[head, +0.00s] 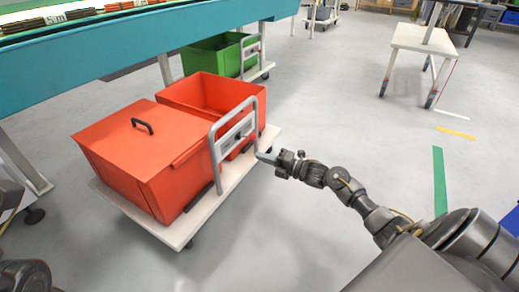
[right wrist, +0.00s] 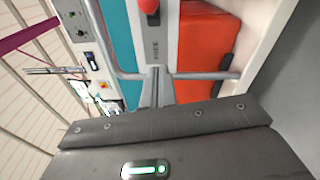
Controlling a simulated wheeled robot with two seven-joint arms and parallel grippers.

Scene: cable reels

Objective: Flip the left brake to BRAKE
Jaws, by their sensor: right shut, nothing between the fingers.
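A white cart (head: 165,226) carries two red bins in the head view. A grey tubular handle frame (head: 259,100) with a plate across it stands at its right end. My right gripper (head: 264,157) is shut and empty, close beside the frame's lower right part; I cannot tell if it touches. In the right wrist view its fingers (right wrist: 156,75) point up the picture, across the grey tube (right wrist: 210,76). A red knob (right wrist: 149,6) shows above them, partly cut off. I cannot make out the left brake or its setting. My left gripper is not in view.
One red bin has a lid with a black handle (head: 143,126); the other bin (head: 211,91) is open. A teal conveyor (head: 140,43) runs behind. A green bin (head: 212,55) and a white table (head: 420,38) stand farther off. The floor right of the cart is clear.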

